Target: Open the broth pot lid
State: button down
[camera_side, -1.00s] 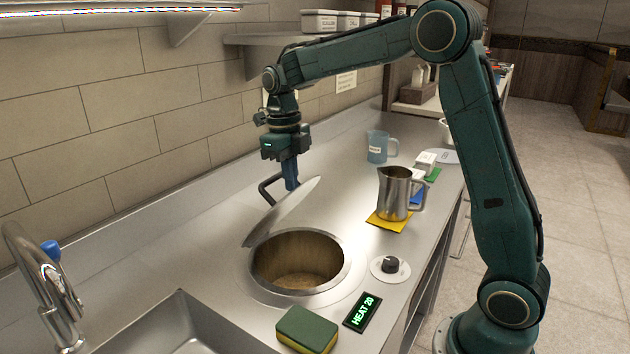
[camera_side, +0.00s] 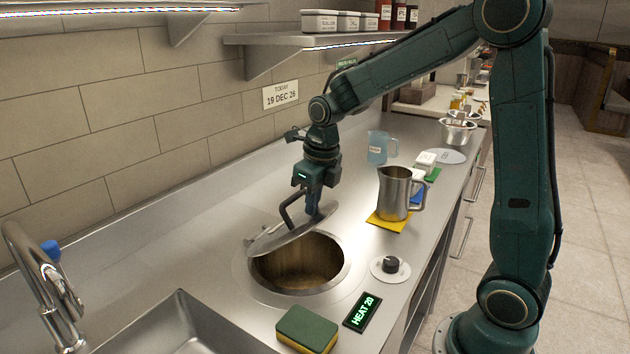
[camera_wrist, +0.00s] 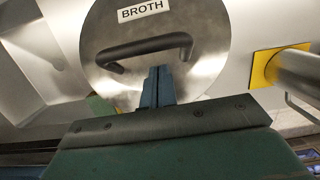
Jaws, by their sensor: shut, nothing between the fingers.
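The broth pot (camera_side: 338,284) is set into the steel counter, and its brown inside shows. Its round steel lid (camera_side: 270,243) is tilted up over the back of the opening, leaving the front part uncovered. The lid has a black bar handle and, in the wrist view, a BROTH label (camera_wrist: 143,11). The handle (camera_wrist: 140,48) shows there whole. My gripper (camera_side: 312,210) is shut and empty, with its fingertips close to the lid beside the handle, not around it. In the wrist view the shut fingers (camera_wrist: 158,72) lie just below the handle; I cannot tell whether they touch the lid.
A steel pitcher (camera_side: 394,190) stands on a yellow mat (camera_side: 380,223) to the right. A heat knob (camera_side: 390,265), a HEAT 20 display (camera_side: 362,311) and a green-yellow sponge (camera_side: 307,327) are near the front. A sink (camera_side: 185,325) and faucet (camera_side: 40,275) are at left.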

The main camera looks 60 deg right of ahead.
aim_at(323, 212)
jog(key=shift+s+f+t, duration=0.9)
jog(key=shift+s+f, duration=0.2)
jog(key=shift+f, duration=0.2)
jog(key=s+r+t, duration=0.1)
jog(key=s+r, duration=0.5)
jog(key=shift+t, duration=0.4)
jog(key=shift+r, duration=0.1)
jog(key=shift+w+d+r+g, duration=0.1)
jog(key=shift+w+r+g, duration=0.6)
jog(key=shift+w+r, duration=0.45)
jog(key=shift+x, duration=4.9)
jog(key=shift+w+r, duration=0.1)
jog(key=shift+r, duration=0.1)
